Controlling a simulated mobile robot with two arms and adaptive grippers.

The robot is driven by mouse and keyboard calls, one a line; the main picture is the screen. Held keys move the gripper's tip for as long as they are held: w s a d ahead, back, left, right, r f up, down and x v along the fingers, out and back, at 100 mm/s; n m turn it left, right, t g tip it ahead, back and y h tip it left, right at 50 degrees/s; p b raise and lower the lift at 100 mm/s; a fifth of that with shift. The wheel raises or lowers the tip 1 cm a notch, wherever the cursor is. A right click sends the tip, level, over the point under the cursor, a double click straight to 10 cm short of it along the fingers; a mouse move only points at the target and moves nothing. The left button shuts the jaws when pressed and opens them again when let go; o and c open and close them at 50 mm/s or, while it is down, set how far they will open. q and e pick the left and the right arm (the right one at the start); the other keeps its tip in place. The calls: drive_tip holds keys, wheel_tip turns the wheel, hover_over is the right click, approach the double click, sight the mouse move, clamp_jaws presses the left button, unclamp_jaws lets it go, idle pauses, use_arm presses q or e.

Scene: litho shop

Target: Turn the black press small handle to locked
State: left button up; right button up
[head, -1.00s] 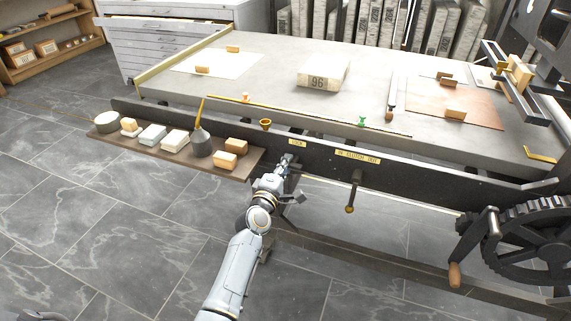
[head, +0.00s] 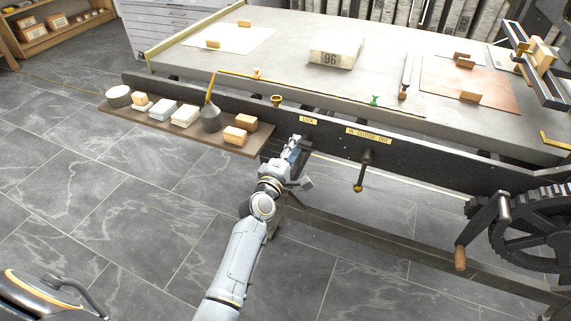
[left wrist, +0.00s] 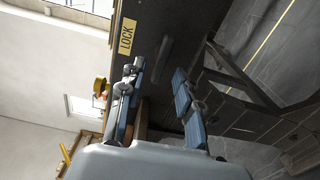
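The black press (head: 430,178) has a dark side rail with a yellow LOCK label (head: 308,121), which also shows in the left wrist view (left wrist: 126,37). In that view a short dark bar (left wrist: 165,52), apparently the small handle, stands out below the label. My left gripper (head: 294,142) is at the rail just below the label. In the left wrist view its two blue-grey fingers (left wrist: 158,70) are apart, with the bar near the gap between their tips. I cannot tell whether they touch it. The handle is hidden in the head view. My right gripper is not in view.
A longer lever with a brass knob (head: 361,172) hangs right of the gripper under the clutch label (head: 369,134). A shelf (head: 241,152) with blocks and a pot juts out at left. A geared wheel (head: 530,215) and crank stand at right. Floor in front is open.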

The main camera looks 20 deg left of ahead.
use_arm(q)
drive_tip(key=s, duration=0.9)
